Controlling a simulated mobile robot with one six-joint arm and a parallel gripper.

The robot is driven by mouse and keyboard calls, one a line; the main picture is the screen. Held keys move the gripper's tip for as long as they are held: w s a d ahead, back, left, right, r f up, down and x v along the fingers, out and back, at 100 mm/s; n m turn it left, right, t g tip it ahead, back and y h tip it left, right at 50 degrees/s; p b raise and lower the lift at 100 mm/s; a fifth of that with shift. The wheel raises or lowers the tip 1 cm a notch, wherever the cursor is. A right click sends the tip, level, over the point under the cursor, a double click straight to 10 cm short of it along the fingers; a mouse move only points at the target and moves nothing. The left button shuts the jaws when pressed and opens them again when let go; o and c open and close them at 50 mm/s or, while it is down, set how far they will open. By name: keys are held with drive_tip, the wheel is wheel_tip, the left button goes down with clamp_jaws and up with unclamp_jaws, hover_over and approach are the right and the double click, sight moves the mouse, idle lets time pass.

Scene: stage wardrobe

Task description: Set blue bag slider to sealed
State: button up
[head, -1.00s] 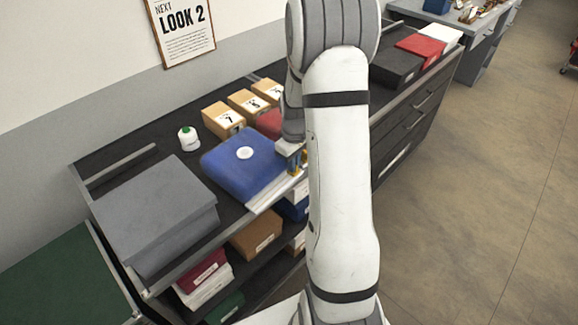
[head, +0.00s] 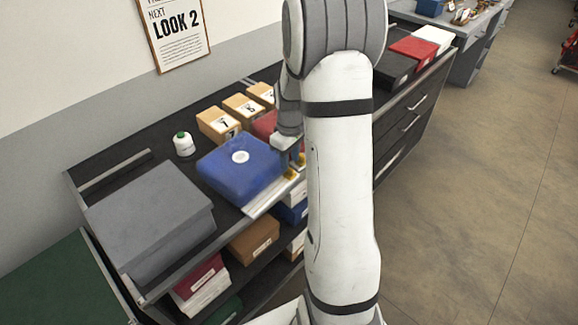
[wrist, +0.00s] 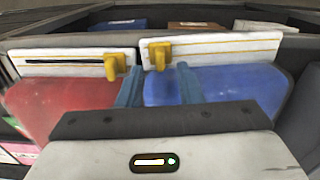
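The blue bag (head: 243,178) lies on the dark bench top with a round white disc on it. Its white closure strip (head: 268,197) runs along the bench's front edge. In the wrist view the strip (wrist: 230,43) carries a yellow slider (wrist: 160,54) at its left end, beside the red bag's strip. My gripper (wrist: 160,80) is open, its two blue-grey fingers apart, one on each side of the slider in the picture. Contact with the slider cannot be told. In the head view my gripper (head: 291,152) is above the strip's far end, partly hidden by my arm.
The red bag (wrist: 68,105) lies right beside the blue bag, with its own strip and yellow slider (wrist: 115,66) close to my left finger.

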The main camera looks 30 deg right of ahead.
sight(290, 168)
wheel_tip(290, 168, up, 4)
drive_tip(key=shift+r, duration=0.1)
idle(0.5)
drive_tip(key=shift+s+a+r, duration=0.1)
drive_tip(key=shift+a+r, duration=0.05)
drive_tip(key=shift+r, duration=0.1)
drive_tip(key=s+a+r+m+t, duration=0.1)
drive_tip(key=s+a+r, duration=0.2)
drive_tip(key=s, duration=0.3)
drive_tip(key=s+a+r+m+t, duration=0.1)
drive_tip(key=s+a+r+m, duration=0.1)
drive_tip(key=s+a+r, duration=0.2)
drive_tip(key=s+a+r+m+t, duration=0.1)
drive_tip(key=s+a+r, duration=0.3)
drive_tip(key=s, duration=0.6)
drive_tip(key=shift+a+r+m, duration=0.15)
drive_tip(key=shift+a+m, duration=0.25)
drive_tip(key=shift+a, duration=0.9)
